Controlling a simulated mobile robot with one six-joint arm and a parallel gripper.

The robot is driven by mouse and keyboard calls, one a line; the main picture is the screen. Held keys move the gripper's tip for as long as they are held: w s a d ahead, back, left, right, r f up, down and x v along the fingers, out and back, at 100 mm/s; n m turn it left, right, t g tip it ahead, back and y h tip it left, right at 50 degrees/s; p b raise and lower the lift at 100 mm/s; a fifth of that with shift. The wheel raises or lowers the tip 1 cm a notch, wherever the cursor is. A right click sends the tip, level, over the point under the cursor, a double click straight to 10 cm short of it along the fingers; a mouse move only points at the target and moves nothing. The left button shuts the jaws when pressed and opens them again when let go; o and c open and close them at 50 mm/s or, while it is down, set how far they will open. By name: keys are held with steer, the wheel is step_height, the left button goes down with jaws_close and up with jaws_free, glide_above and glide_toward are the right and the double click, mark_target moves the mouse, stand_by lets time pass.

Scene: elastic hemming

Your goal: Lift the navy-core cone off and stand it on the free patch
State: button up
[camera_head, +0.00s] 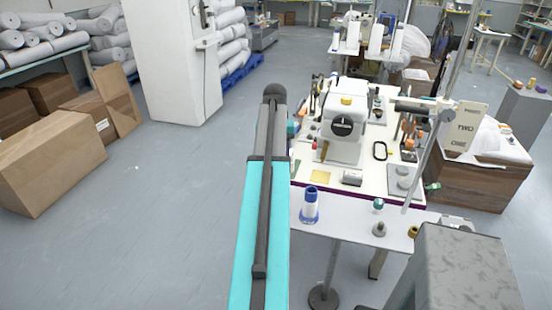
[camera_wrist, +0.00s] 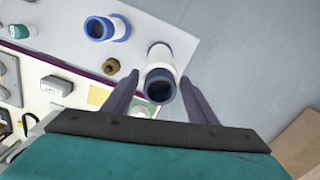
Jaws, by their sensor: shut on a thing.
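My gripper shows in the wrist view (camera_wrist: 158,82), with its two grey fingers on either side of a white cone with a dark navy core (camera_wrist: 160,91). It is shut on this cone. The cone's open core end faces the camera. I cannot tell whether its base touches anything. In the head view, my own arm hides the gripper and this cone. A second white cone, with a brighter blue core and base (camera_head: 310,207), stands on the white front table (camera_head: 345,225). It also shows in the wrist view (camera_wrist: 104,28), left of the held cone and apart from it.
A small brown spool (camera_wrist: 110,66) sits near the held cone. Bare table shows between the cones and right-hand spools.

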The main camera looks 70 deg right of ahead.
steer(key=shift+r+p, duration=1.65)
steer(key=shift+r, duration=1.05)
steer(key=shift+r+p, duration=1.3)
steer(key=shift+r, duration=0.6)
